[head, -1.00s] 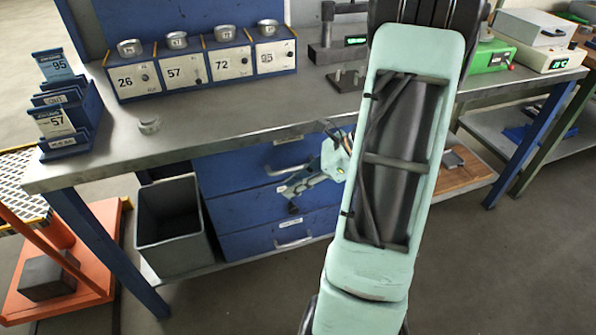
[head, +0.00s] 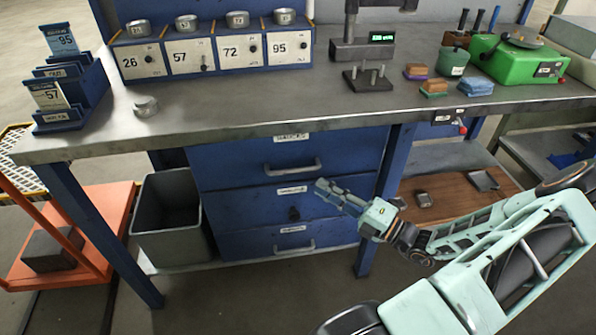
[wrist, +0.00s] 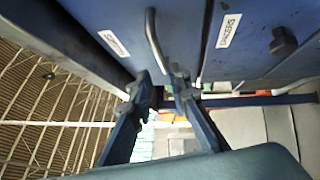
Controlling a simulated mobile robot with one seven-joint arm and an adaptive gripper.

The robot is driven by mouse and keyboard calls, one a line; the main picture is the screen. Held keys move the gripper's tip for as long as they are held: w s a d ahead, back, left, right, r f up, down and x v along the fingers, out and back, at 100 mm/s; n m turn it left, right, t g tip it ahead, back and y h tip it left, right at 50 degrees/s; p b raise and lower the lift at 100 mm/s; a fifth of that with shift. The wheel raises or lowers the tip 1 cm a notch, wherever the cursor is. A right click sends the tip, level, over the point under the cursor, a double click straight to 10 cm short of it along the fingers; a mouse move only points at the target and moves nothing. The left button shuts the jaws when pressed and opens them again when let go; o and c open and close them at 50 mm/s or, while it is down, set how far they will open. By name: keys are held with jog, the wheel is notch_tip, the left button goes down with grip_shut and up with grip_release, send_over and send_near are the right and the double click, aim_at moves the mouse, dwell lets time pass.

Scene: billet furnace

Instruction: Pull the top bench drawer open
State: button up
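The top bench drawer (head: 235,170) is a blue front under the bench top, with a label and a pale bar handle (head: 293,167). It looks shut. In the wrist view the handle (wrist: 155,42) runs above the gap between my fingertips. My gripper (head: 320,190) is in front of the drawer stack, a little below and right of the handle. In the wrist view its two fingers (wrist: 160,92) are apart with nothing between them. The handle looks apart from the fingers, though the exact distance is hard to tell.
Below are a middle drawer (head: 240,203) with a dark knob (head: 294,214) and a bottom drawer (head: 245,243) with a bar handle. The bench top (head: 240,110) overhangs the drawers. A grey bin (head: 170,250) stands left, a blue leg (head: 385,200) right. Floor in front is clear.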

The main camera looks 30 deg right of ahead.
aim_at(292, 171)
jog(key=b+x, duration=0.2)
jog(key=x, duration=0.8)
jog(key=shift+w+a, duration=0.25)
jog(key=shift+a, duration=0.05)
jog(key=shift+c, duration=0.5)
grip_shut()
